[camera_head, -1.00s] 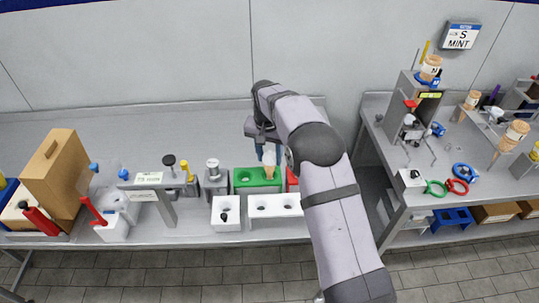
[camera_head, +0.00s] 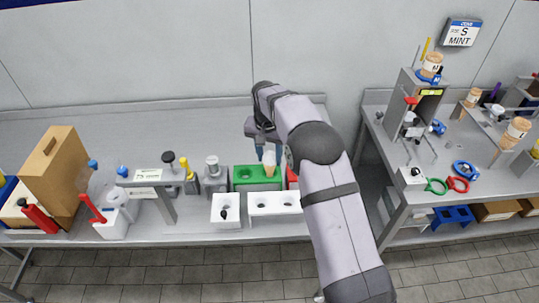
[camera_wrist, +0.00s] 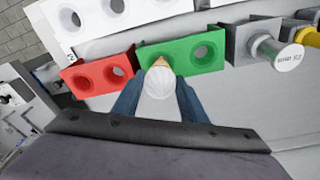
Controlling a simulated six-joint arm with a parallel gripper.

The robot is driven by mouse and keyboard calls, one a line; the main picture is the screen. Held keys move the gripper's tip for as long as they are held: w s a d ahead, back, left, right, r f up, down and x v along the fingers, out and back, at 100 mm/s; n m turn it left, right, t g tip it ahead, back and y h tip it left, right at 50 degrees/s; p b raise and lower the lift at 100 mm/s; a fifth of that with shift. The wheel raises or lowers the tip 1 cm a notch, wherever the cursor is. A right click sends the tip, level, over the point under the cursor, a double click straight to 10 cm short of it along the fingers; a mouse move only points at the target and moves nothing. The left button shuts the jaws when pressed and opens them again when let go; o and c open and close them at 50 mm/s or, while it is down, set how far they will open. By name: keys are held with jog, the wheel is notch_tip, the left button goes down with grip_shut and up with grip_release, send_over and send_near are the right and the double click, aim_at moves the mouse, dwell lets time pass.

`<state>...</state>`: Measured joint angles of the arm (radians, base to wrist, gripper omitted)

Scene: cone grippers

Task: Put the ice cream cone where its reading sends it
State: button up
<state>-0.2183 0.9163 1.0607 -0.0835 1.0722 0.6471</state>
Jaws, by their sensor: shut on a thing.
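My gripper (camera_head: 269,152) is shut on an ice cream cone (camera_head: 269,158) with a pale scoop and a tan cone. In the wrist view the cone (camera_wrist: 160,82) sits between the two blue fingers, its tan tip pointing away from the camera. The tip is at one hole of a green two-hole block (camera_wrist: 180,66); whether it is inside the hole or just above it I cannot tell. The block's other hole is empty. In the head view the green block (camera_head: 243,187) is under the gripper. A wall display (camera_head: 461,33) reads "S MINT".
A red two-hole block (camera_wrist: 82,82) is beside the green one. White holed blocks (camera_head: 275,211) stand in front. Grey and yellow-topped holders (camera_head: 190,181) are to the left, near a small sign stand (camera_head: 148,191). A brown box (camera_head: 55,175) is far left. The bench's back is clear.

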jog(key=shift+f+b, duration=0.55)
jog(key=shift+f, duration=0.7)
jog(key=o, duration=0.9)
jog(key=r+b, duration=0.1)
jog(key=r, duration=0.3)
jog(key=r+b, duration=0.1)
jog(key=r, duration=0.2)
jog(key=shift+s+a+b, duration=0.2)
jog(key=shift+s+b, duration=0.15)
jog(key=shift+r, duration=0.15)
jog(key=shift+s+d, duration=0.1)
jog(key=shift+s, duration=0.05)
